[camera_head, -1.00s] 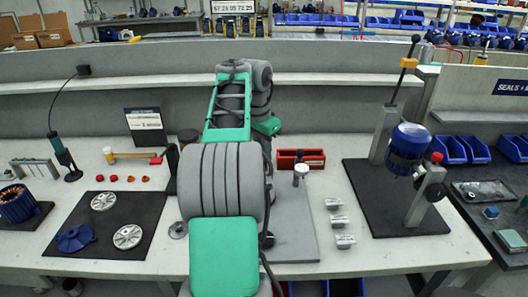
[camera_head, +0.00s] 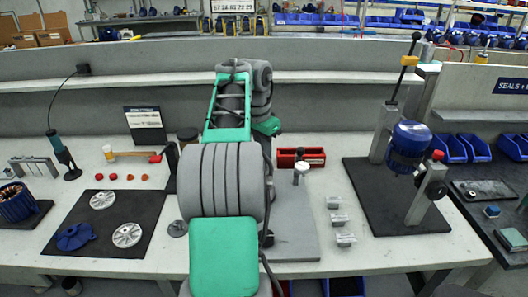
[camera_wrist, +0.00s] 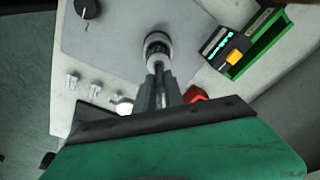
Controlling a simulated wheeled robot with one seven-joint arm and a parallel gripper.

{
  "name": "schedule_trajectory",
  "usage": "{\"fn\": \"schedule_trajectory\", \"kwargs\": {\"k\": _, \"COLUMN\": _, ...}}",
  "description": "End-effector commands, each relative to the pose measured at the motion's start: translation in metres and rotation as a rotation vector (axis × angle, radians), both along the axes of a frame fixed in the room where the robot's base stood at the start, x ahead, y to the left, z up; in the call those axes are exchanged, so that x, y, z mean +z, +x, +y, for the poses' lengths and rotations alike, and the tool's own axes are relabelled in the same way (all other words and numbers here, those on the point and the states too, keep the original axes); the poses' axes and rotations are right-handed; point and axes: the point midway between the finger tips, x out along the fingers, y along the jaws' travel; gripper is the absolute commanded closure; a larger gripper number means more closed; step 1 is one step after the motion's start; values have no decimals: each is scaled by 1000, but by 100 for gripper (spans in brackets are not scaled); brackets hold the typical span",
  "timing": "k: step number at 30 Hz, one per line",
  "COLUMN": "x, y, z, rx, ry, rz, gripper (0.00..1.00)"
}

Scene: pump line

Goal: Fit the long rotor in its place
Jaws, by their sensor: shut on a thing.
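My gripper (camera_wrist: 157,72) shows in the wrist view, reaching out over a grey plate. It is shut on a round metal part, which looks like the long rotor (camera_wrist: 156,42), with a bright rim and a dark end. The rotor is seen nearly end-on, so its length and what lies under it cannot be told. In the head view my arm hides both the gripper and the rotor. A stator with copper windings (camera_head: 17,203) stands at the far left. A blue motor housing (camera_head: 409,140) sits in the press stand at the right.
A grey plate (camera_head: 296,245) lies right of my arm, beside several small metal blocks (camera_head: 340,219). A red bin (camera_head: 288,157) stands behind. A dark mat (camera_head: 88,222) holds a blue part and two silver discs. The tall press lever (camera_head: 404,70) rises at the right.

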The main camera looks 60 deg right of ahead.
Motion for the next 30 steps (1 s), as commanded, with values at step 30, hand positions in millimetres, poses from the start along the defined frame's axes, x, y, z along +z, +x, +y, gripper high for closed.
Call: {"fn": "schedule_trajectory", "kwargs": {"k": 30, "x": -20, "y": 0, "z": 0, "rx": -1, "ry": -3, "rz": -1, "gripper": 74}}
